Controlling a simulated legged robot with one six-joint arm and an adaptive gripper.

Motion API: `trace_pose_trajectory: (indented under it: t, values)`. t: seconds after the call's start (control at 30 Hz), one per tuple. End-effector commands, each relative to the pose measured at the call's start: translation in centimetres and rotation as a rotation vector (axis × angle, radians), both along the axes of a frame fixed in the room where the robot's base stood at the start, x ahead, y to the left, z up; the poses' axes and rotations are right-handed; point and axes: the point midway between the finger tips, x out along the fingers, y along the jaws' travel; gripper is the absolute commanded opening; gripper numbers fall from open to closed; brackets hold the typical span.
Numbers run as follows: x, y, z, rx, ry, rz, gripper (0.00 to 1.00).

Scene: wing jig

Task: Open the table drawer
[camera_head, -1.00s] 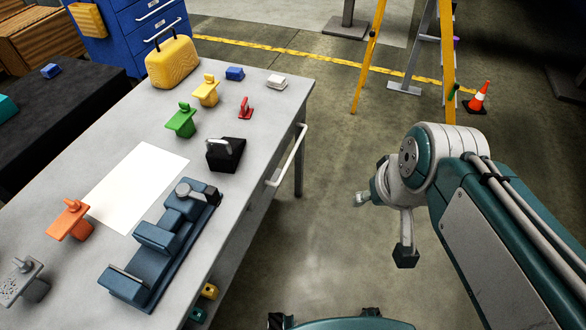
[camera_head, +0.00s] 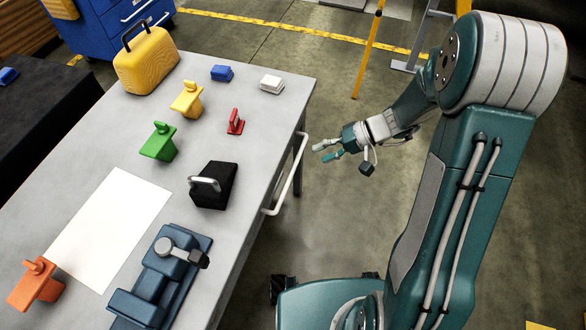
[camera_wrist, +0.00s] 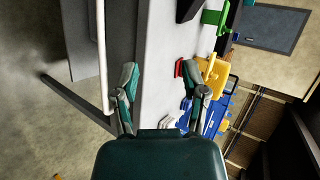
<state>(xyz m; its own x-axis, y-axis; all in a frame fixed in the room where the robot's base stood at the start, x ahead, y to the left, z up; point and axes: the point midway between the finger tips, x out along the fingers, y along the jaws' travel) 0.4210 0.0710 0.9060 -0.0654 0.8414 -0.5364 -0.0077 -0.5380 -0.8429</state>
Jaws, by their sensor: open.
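The grey table (camera_head: 262,92) fills the left half of the head view. A white bar handle (camera_head: 288,178) runs along its right side, on the drawer front. The handle also shows in the wrist view (camera_wrist: 101,50), at the left. The drawer looks flush with the table side, but its edges are hard to make out. My gripper (camera_head: 326,151) is open and empty, to the right of the handle's far end and apart from it, with its fingers pointing left toward the table. In the wrist view, my gripper's fingers (camera_wrist: 159,85) are spread, with the table edge between them.
On the table stand a yellow case (camera_head: 147,62), a black block with a grey handle (camera_head: 213,185), a blue vise-like tool (camera_head: 160,280), a red piece (camera_head: 235,122) and several coloured clamps. A yellow-legged ladder (camera_head: 368,50) stands beyond.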

Motion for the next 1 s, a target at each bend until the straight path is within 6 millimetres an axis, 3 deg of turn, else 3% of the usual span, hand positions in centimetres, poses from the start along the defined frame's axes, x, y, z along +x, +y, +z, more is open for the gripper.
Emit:
trace_pose_trajectory:
  t: [0.03,0.3,0.53,0.77,1.0]
  values:
    - [0.7,-0.1,-1.8,0.044,0.012,-0.025,0.57]
    - [3.7,-0.9,-10.1,0.25,-0.018,-0.19,0.57]
    - [4.6,-2.0,-17.0,0.344,-0.07,-0.346,0.57]
    - [4.8,-2.3,-19.3,0.363,-0.096,-0.404,0.57]
    - [5.9,0.9,-19.9,0.363,-0.096,-0.399,0.57]
